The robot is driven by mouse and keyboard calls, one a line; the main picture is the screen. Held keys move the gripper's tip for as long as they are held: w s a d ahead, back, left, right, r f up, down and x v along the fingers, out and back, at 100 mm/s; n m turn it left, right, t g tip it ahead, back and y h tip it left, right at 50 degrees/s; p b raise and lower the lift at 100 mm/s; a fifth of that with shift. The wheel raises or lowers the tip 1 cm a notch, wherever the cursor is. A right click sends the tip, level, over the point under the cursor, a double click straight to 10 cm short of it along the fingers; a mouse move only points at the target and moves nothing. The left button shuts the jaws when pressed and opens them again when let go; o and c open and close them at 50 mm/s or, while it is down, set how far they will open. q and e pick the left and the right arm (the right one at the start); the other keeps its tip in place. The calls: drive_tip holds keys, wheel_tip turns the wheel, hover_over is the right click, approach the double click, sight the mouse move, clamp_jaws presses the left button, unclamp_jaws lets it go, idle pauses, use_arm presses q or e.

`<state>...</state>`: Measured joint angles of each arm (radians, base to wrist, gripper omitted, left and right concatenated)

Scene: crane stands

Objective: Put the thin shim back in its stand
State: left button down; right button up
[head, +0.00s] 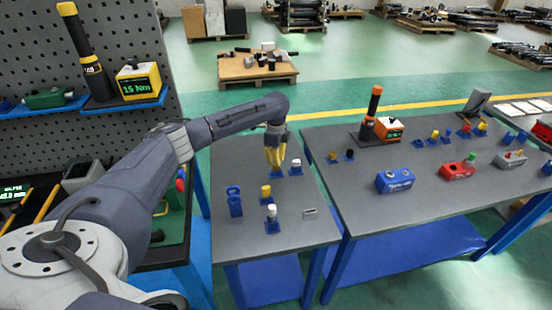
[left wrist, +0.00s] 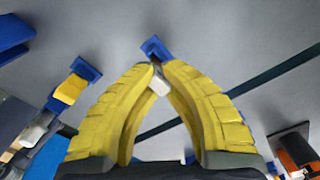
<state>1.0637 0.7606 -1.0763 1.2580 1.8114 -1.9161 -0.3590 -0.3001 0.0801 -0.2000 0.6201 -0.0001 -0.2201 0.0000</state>
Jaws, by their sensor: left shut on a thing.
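My left gripper (head: 275,160) has yellow fingers and hangs over the back of the near grey table. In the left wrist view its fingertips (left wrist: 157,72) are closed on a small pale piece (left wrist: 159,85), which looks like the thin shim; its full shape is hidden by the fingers. A small blue stand (left wrist: 151,46) shows just beyond the fingertips there; I cannot tell whether the piece touches it. In the head view a blue stand with a white-topped piece (head: 296,167) is just right of the gripper. My right gripper is not in view.
The near table also holds a yellow-topped piece (head: 266,192), a white-topped piece (head: 271,214), a tall blue holder (head: 234,201) and a flat grey piece (head: 310,211). The right table (head: 350,205) carries a blue box (head: 394,180) and an orange-handled tool (head: 373,104).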

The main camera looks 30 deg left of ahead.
use_arm(q)
drive_tip(key=shift+d+f, duration=0.1)
drive_tip(key=shift+f, duration=0.95)
drive_tip(key=c, duration=1.5)
unclamp_jaws()
drive_tip(key=shift+r, duration=2.45)
